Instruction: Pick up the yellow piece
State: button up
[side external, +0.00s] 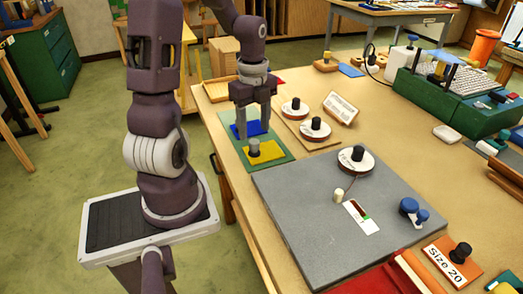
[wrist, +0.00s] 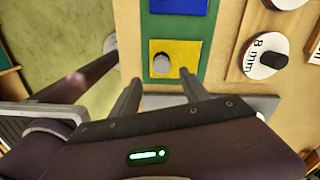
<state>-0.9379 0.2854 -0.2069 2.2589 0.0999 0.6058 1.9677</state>
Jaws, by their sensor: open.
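The yellow piece (side external: 267,154) is a flat square with a grey knob (side external: 254,146) on top. It lies on a green mat (side external: 282,162) near the table's left edge, next to a flat blue piece (side external: 240,131). In the wrist view the yellow piece (wrist: 186,54) and its grey knob (wrist: 160,63) show beyond the fingertips. My gripper (side external: 255,124) is open and empty above the mat, over the blue piece in the side view. In the wrist view its two fingers (wrist: 163,88) stand apart, with the yellow piece ahead of the gap. The fingers appear clear of it.
White discs with black knobs (side external: 315,128) stand on a wooden board to the right. A large grey slab (side external: 300,215) lies in front, with another white disc (side external: 356,160) and a blue knobbed item (side external: 410,207) on it. A green box (side external: 450,100) stands at the right.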

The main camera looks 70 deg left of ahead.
aim_at(255, 142)
jog(key=f, duration=0.6)
jog(key=shift+w+a+f, duration=0.15)
jog(key=shift+a, duration=0.1)
grip_shut()
